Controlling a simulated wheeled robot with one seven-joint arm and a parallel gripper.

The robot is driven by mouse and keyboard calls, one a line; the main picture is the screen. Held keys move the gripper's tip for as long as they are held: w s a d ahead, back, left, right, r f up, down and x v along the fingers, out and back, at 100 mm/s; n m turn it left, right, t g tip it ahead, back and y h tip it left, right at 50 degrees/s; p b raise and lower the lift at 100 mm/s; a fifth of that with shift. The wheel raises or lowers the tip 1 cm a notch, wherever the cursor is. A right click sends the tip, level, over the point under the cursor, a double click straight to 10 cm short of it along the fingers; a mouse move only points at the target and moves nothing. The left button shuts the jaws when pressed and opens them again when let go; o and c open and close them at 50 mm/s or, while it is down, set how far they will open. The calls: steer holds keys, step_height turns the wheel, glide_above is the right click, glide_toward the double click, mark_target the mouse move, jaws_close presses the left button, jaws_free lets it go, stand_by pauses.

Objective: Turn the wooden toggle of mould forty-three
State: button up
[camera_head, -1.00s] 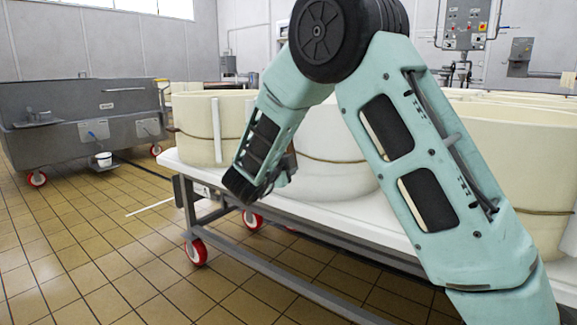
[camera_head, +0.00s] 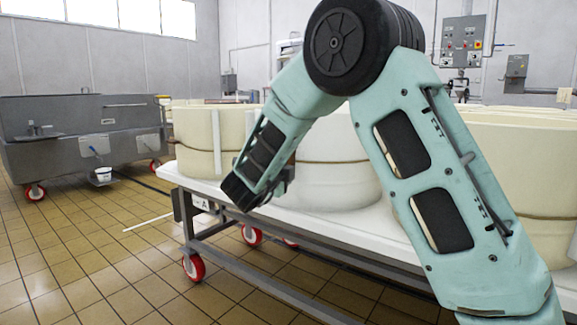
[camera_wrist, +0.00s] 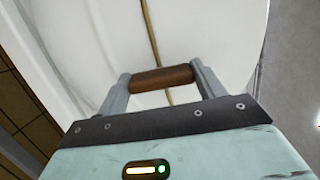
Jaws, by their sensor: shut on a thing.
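The wooden toggle (camera_wrist: 162,79) is a short brown cylinder in the wrist view. It lies crosswise between the two fingers of my gripper (camera_wrist: 160,74), which is shut on it at its ends. A tan cord (camera_wrist: 150,35) runs down the pale wall of the mould (camera_wrist: 205,30) and passes behind the toggle. In the head view my gripper (camera_head: 284,182) is at the left side of the white mould (camera_head: 335,180), partly hidden by my arm. The toggle cannot be made out there. No mould number is readable.
The moulds stand on a white-topped wheeled table (camera_head: 360,228). Another cream mould (camera_head: 195,140) is close on the left, and a larger one (camera_head: 520,165) is at the right. A grey vat (camera_head: 80,130) stands at the far left. The tiled floor (camera_head: 90,260) in front is clear.

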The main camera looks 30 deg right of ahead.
steer(key=o, duration=1)
steer(key=shift+a, duration=0.1)
steer(key=p+v, duration=0.5)
steer(key=v, duration=1.2)
steer(key=shift+s+a+f, duration=0.1)
steer(key=shift+a, duration=0.05)
